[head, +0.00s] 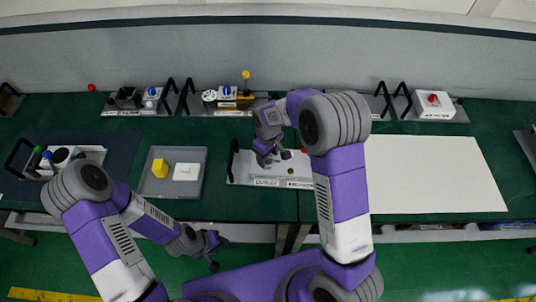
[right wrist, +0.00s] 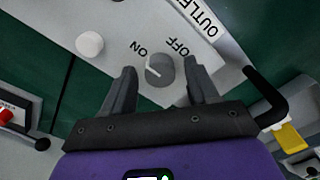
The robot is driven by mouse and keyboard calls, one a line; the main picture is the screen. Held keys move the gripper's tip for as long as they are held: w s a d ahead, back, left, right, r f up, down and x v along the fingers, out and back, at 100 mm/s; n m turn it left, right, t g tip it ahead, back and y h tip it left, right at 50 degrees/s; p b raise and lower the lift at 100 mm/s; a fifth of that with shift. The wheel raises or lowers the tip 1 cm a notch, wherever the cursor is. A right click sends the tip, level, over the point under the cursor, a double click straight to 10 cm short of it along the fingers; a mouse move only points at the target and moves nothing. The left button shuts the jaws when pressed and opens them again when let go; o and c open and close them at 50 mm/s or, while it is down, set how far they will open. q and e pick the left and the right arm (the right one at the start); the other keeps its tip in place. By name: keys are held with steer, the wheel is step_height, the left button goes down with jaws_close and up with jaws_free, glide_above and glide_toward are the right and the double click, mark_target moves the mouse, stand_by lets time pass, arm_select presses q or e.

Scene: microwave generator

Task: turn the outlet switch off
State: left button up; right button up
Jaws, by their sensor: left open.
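The outlet switch is a grey round knob (right wrist: 160,74) on a light panel (right wrist: 125,22), with the words ON and OFF beside it. A pale pointer mark on the knob faces the ON side. My right gripper (right wrist: 159,65) is open, one finger on each side of the knob, with visible gaps. In the head view the right gripper (head: 268,157) is over the panel marked OUTLET (head: 242,171), and the arm hides part of the panel. My left gripper (head: 214,251) is open and empty, low in front of the table edge, away from the panel.
A white round part (right wrist: 89,43) sits on the same panel. A black handle (right wrist: 268,97) stands at the panel's end. A white board (head: 430,180) lies right.

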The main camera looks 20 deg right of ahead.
steer(key=c, duration=0.9)
steer(key=shift+c, duration=0.2)
steer(key=shift+m, duration=0.3)
steer(key=m, duration=0.3)
steer(key=shift+m, duration=0.3)
steer(key=m, duration=0.4)
steer(key=shift+m, duration=0.3)
steer(key=m, duration=0.4)
steer(key=m+p, duration=0.1)
steer(key=m, duration=0.4)
steer(key=shift+p, duration=0.4)
